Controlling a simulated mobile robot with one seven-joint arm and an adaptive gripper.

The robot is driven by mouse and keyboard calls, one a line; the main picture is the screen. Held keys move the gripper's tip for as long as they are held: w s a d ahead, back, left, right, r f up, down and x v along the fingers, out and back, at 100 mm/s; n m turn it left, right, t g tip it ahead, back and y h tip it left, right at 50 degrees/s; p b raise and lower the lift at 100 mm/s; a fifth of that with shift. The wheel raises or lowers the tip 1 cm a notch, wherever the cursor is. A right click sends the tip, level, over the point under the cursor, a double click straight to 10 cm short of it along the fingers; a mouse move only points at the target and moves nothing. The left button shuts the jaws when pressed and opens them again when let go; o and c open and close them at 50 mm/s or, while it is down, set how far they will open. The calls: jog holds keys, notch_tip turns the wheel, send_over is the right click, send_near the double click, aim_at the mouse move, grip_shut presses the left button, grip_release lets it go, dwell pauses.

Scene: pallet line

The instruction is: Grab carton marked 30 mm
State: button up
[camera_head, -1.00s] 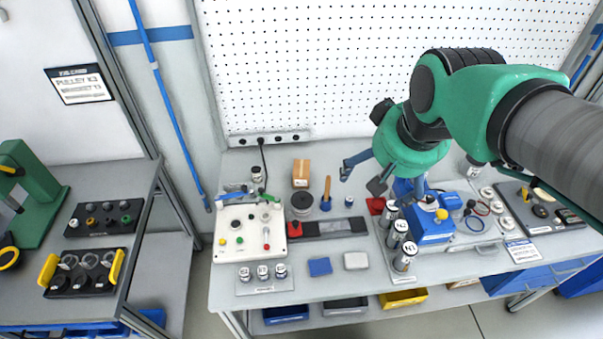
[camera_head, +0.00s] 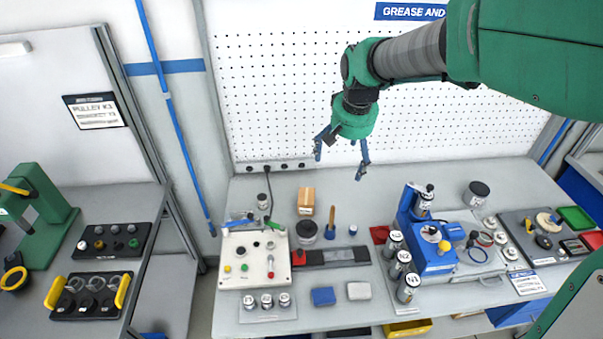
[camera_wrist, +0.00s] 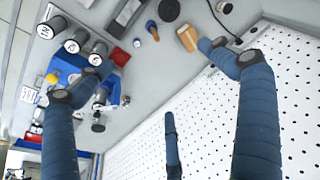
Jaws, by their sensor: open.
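A small brown carton (camera_head: 306,201) stands upright at the back of the workbench, left of centre; no 30 mm marking is legible. It also shows in the wrist view (camera_wrist: 186,38), near the tip of the right-hand blue finger, which partly overlaps it in the picture. My gripper (camera_head: 339,165) is open and empty, its blue fingers spread. It hangs in front of the pegboard, above and to the right of the carton, apart from it. In the wrist view my gripper (camera_wrist: 155,62) has its fingers wide apart with nothing between them.
A blue press (camera_head: 432,245) and several labelled cylinders (camera_head: 399,262) stand further right. The pegboard (camera_head: 290,100) rises behind.

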jog(key=w+a+f+g+p, duration=0.1)
jog(key=w+a+f+p, duration=0.15)
jog(key=w+f, duration=0.8)
jog(key=m+g+p, duration=0.1)
jog(key=g+p, duration=0.1)
send_over(310, 196)
notch_tip(310, 196, down, 15)
jog(key=shift+s+r, duration=0.1)
jog(key=shift+r, duration=0.1)
jog(key=shift+f, duration=0.15)
jog(key=shift+f, duration=4.15)
jog(key=shift+f, duration=0.1)
jog(key=shift+f, duration=2.5)
jog(key=shift+c, duration=0.5)
